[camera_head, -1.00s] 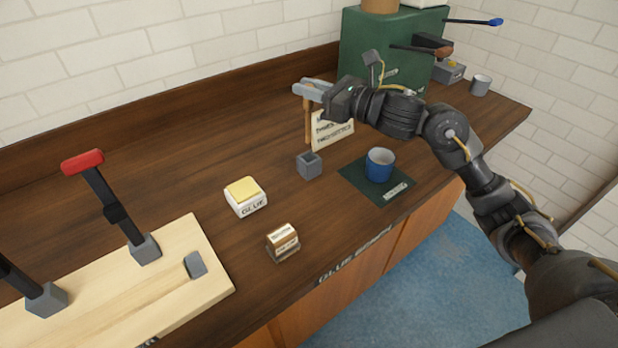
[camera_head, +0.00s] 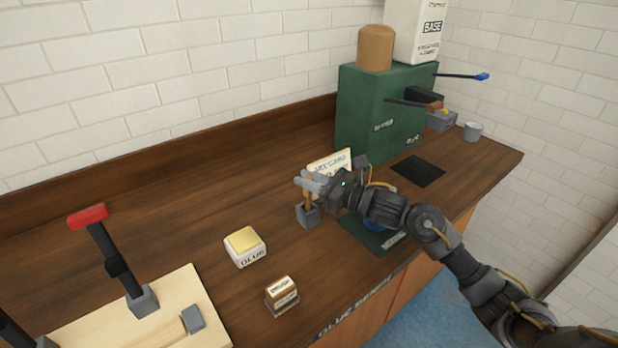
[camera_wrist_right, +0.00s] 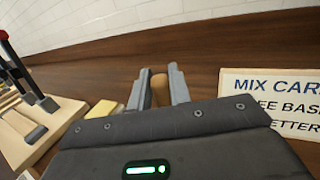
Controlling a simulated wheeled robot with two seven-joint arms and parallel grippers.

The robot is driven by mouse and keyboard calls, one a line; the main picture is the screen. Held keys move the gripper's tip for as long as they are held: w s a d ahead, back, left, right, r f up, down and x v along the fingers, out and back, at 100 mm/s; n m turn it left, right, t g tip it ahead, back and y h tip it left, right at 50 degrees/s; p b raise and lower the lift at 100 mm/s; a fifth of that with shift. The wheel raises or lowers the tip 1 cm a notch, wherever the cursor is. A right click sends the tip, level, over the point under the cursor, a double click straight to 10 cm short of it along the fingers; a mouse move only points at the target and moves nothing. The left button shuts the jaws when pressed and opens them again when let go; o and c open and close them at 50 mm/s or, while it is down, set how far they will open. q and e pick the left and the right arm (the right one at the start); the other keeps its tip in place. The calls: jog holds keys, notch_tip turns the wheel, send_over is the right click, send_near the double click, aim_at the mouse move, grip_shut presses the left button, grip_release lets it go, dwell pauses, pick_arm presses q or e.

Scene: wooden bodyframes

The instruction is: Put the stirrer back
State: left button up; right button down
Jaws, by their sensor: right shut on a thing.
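My right gripper (camera_head: 309,182) is shut on the stirrer (camera_head: 308,196), a light wooden stick held upright. In the right wrist view the stirrer's top (camera_wrist_right: 159,91) shows between the two fingers. My left gripper is not in view.
The mix card (camera_head: 330,163) stands behind the gripper. A green machine (camera_head: 385,118) stands behind.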

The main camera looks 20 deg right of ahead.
jog(key=shift+f+b, duration=0.2)
jog(key=shift+b, duration=0.1)
jog(key=c, duration=1.3)
grip_release()
jog(key=shift+r, duration=0.1)
jog(key=shift+r, duration=0.1)
jog(key=shift+d, duration=0.1)
jog(key=b+v, duration=0.3)
jog(key=v, duration=0.8)
jog(key=shift+s+d, duration=0.2)
jog(key=shift+s, duration=0.15)
